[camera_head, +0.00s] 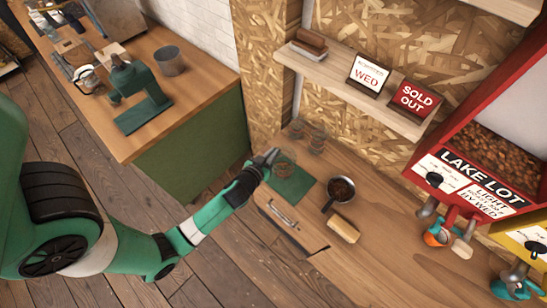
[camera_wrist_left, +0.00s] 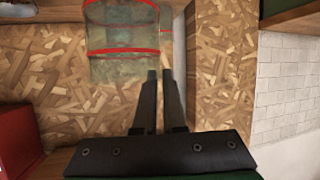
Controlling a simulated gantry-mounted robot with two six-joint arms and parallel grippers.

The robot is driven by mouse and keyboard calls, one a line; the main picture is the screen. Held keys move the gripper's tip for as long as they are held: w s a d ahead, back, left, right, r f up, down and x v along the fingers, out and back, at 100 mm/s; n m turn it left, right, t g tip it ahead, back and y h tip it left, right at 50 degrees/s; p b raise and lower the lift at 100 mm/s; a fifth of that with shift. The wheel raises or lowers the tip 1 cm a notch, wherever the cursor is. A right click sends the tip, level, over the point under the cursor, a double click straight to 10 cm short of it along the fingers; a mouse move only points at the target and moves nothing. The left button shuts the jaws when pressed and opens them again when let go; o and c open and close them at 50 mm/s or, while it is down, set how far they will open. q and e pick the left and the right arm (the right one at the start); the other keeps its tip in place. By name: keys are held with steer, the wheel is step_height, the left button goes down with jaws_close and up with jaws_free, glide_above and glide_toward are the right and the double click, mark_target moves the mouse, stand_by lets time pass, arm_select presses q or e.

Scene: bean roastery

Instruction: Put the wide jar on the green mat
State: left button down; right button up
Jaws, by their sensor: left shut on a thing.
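The clear glass wide jar (camera_head: 284,165) is at my left gripper (camera_head: 271,158), over the far left part of the green mat (camera_head: 294,187). I cannot tell whether its base touches the mat. In the left wrist view the jar (camera_wrist_left: 122,65) shows as clear glass with red bands, and its edge lies by the fingertips of the left gripper (camera_wrist_left: 159,74). The fingers are close together and shut on the jar's edge. My right gripper is not in view.
Two clear glasses (camera_head: 318,138) stand behind the mat by the wall. A metal pan of beans (camera_head: 341,190) and a wooden block (camera_head: 343,230) are to the right. A shelf (camera_head: 350,85) overhangs the counter's back. A red bean bin (camera_head: 480,160) stands at right.

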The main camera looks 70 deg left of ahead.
arm_select(q)
steer(key=shift+w+a+f, duration=0.15)
steer(key=shift+w+f, duration=0.05)
steer(key=shift+f, duration=0.05)
steer(key=shift+w+a+f+b, duration=0.15)
steer(key=shift+f+b, duration=0.5)
steer(key=shift+f, duration=1.25)
steer(key=c, duration=1)
jaws_free()
